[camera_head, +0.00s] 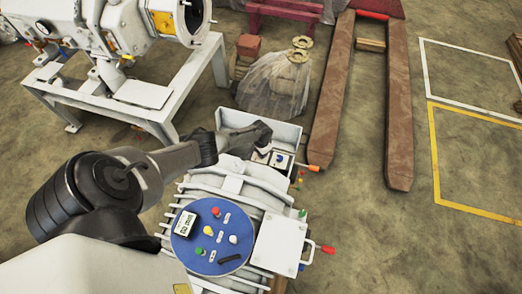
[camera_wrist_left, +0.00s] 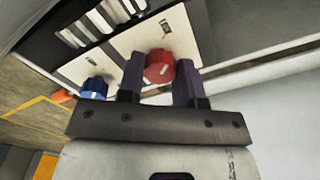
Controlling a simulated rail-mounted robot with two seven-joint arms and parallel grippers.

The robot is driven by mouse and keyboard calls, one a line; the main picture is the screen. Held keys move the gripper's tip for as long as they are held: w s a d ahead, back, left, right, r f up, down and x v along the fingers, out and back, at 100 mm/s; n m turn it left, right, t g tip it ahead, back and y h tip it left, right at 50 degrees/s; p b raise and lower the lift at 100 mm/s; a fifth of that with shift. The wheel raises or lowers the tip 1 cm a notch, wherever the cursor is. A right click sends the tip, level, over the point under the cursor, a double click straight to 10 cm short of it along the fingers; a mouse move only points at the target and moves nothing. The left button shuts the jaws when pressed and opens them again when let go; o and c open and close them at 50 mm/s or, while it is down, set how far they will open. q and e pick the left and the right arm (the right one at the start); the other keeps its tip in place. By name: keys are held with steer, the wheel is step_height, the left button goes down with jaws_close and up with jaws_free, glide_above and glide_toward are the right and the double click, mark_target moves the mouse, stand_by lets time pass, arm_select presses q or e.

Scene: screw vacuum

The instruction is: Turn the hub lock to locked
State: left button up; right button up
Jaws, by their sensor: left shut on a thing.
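A red knob (camera_wrist_left: 159,67) on a white plate (camera_wrist_left: 178,38) sits between the two dark fingers of my left gripper (camera_wrist_left: 160,80) in the left wrist view. The fingers are shut on its sides. A blue knob (camera_wrist_left: 94,87) on another white plate is to its left, clear of the fingers; it also shows in the head view (camera_head: 281,158). In the head view my left gripper (camera_head: 262,150) reaches into the grey open box (camera_head: 290,132) and hides the red knob. No label naming the hub lock is readable. My right gripper is not in view.
A ribbed pump body with a round blue panel (camera_head: 211,238) stands in front of the box. Orange (camera_head: 314,168) and red (camera_head: 328,249) handles stick out at right. A plastic-wrapped object (camera_head: 275,85) and a brown fork (camera_head: 331,100) lie beyond.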

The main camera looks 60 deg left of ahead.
arm_select(q)
steer(key=shift+w+r+n+p, duration=0.1)
steer(key=shift+n+p, duration=0.25)
steer(key=shift+n, duration=1.25)
steer(key=o, duration=0.9)
steer(key=shift+o, duration=0.2)
step_height(320, 180, up, 14)
steer(key=p, duration=1)
